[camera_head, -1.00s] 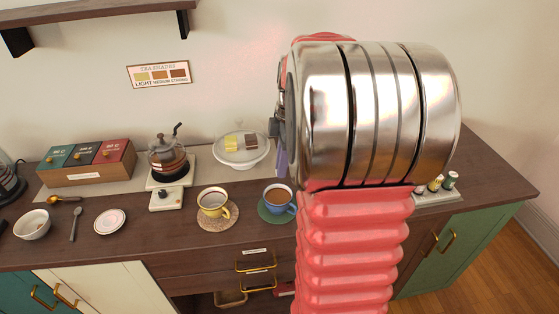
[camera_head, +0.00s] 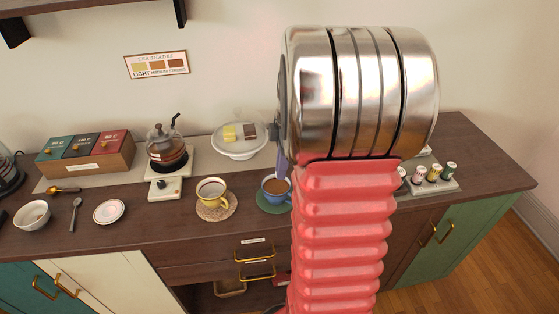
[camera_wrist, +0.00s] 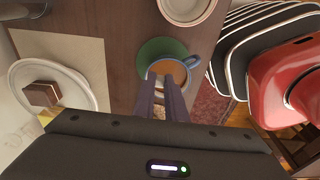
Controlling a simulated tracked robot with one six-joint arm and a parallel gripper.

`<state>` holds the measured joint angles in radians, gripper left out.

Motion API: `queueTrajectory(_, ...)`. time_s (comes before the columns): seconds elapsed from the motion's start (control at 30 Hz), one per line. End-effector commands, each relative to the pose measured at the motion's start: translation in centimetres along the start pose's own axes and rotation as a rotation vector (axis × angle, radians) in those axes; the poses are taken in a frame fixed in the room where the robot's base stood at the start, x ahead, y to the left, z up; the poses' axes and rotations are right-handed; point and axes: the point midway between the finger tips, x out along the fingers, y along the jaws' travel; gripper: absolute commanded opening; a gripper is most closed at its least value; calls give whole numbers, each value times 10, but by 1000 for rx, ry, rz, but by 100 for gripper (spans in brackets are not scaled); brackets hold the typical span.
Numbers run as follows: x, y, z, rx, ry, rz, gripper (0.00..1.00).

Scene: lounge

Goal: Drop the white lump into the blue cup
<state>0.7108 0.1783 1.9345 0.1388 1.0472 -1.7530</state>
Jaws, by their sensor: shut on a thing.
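The blue cup (camera_head: 277,196) holds brown liquid and stands on a green coaster (camera_head: 264,205). In the wrist view the cup (camera_wrist: 189,63) is just beyond my fingertips, its handle to the right. My gripper (camera_wrist: 161,82) reaches over the cup's opening, its dark fingers close together. A small pale bit, the white lump (camera_wrist: 160,84), shows between the tips, mostly hidden by them. In the head view one finger of my gripper (camera_head: 282,168) shows above the cup's back rim; my arm hides the rest.
A yellow cup (camera_head: 211,190) on a woven coaster stands left of the blue cup. A white cake stand (camera_head: 240,153) with yellow and brown blocks is behind. Small jars (camera_head: 434,173) stand at the right.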

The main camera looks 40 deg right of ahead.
Motion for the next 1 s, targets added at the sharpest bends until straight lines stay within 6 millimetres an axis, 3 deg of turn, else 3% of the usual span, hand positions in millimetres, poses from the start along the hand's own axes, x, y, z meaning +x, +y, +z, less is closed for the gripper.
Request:
queueTrajectory(0.2,12,0,2,0,0,0,0)
queueTrajectory(0.5,13,0,2,1,0,1,0)
queueTrajectory(0.53,13,0,2,1,0,1,13)
queueTrajectory(0.8,13,0,3,1,0,1,32)
queueTrajectory(1.0,13,0,3,2,0,1,33)
